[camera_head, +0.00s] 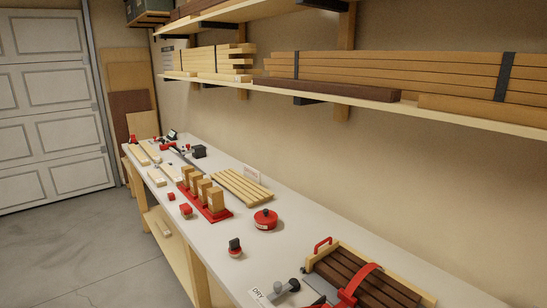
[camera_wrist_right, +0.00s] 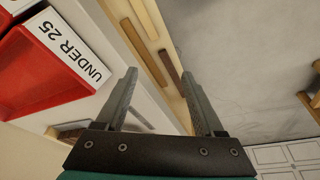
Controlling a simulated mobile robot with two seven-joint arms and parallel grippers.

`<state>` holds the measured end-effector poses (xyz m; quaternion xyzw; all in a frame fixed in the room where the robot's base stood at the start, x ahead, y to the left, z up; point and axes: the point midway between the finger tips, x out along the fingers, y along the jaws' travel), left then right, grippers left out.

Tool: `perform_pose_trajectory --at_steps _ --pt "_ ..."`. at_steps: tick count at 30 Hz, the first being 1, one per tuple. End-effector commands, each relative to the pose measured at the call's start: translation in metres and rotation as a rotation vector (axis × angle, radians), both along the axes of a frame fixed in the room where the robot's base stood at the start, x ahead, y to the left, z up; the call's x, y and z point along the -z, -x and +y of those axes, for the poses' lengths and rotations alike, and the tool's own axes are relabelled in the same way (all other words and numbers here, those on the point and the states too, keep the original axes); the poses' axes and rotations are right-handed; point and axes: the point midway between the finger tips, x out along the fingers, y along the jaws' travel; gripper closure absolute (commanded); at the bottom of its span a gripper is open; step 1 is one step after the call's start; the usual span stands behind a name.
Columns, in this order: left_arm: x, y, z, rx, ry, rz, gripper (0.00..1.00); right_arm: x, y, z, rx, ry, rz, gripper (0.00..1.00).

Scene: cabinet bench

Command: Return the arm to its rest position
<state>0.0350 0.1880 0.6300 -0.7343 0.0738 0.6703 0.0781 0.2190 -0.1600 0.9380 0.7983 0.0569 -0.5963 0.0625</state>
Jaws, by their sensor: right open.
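My right gripper (camera_wrist_right: 159,74) shows in the right wrist view. Its two fingers are spread apart with nothing between them. No part of either arm shows in the head view, and my left gripper is in neither view. The white bench top (camera_head: 220,255) runs along the wall in the head view.
A red tray (camera_wrist_right: 35,75) with an "UNDER 25" label (camera_wrist_right: 70,45) lies left of the right gripper. Grey floor (camera_head: 70,250) is clear.

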Motion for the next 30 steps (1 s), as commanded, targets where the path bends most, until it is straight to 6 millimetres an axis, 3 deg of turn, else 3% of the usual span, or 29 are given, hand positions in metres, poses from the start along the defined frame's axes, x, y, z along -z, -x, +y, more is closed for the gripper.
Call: perform_pose_trajectory --at_steps 8,14,21,30 --pt "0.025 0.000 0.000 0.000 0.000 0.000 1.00 0.104 0.003 0.002 -0.009 0.001 0.044 0.30" --pt "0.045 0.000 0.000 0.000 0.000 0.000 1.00 0.191 0.019 0.000 -0.016 0.004 0.075 0.30" --pt "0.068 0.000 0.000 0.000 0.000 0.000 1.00 0.285 0.057 -0.005 -0.023 0.008 0.115 0.30" --pt "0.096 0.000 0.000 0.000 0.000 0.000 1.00 0.377 0.125 -0.016 -0.035 0.015 0.164 0.30"
